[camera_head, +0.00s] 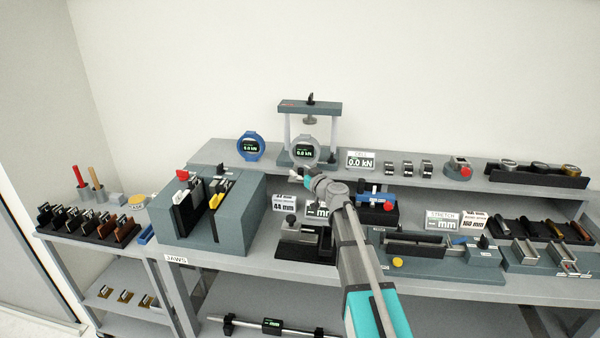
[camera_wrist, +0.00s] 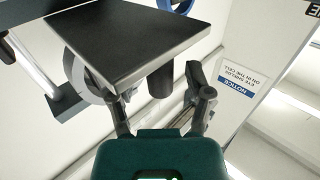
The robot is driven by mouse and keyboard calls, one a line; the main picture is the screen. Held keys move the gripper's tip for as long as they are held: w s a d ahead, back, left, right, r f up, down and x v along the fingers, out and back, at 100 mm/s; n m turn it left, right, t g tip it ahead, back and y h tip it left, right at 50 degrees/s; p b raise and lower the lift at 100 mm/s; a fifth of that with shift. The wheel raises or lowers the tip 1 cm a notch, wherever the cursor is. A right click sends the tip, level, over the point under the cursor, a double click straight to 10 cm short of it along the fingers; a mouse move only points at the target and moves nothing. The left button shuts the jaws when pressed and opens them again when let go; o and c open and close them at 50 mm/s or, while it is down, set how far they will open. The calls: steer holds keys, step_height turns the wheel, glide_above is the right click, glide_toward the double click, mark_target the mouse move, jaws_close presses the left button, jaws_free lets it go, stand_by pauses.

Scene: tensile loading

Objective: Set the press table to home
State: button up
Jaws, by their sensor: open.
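The small press (camera_head: 310,106) stands on the raised back shelf, with a grey crossbeam, pale columns, a black knob on top and a round gauge (camera_head: 304,150) reading 0.0 kN. My gripper (camera_head: 308,174) is in front of the press base, partly hidden by my own wrist. In the wrist view my gripper (camera_wrist: 155,85) is open, its two fingers apart. A dark short cylinder (camera_wrist: 160,82) shows between the fingers, beside a dark flat plate (camera_wrist: 128,40). I cannot tell whether the fingers touch it. The press table cannot be clearly made out.
A blue-ringed dial (camera_head: 251,146) stands left of the press, and a 0.0 kN display (camera_head: 361,161) right. A grey jaw block (camera_head: 240,222) and a stretch fixture (camera_head: 440,258) occupy the bench. The wall behind is bare. A notice (camera_wrist: 243,87) appears upside down.

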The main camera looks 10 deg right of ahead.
steer(key=shift+c, duration=0.3)
jaws_close()
steer(key=w+d, duration=0.1)
steer(key=w, duration=0.3)
steer(key=w+d, duration=0.1)
steer(key=w, duration=0.3)
steer(key=w+d, duration=0.2)
steer(key=w, duration=0.2)
steer(key=shift+w, duration=0.1)
steer(key=shift+o, duration=0.3)
jaws_free()
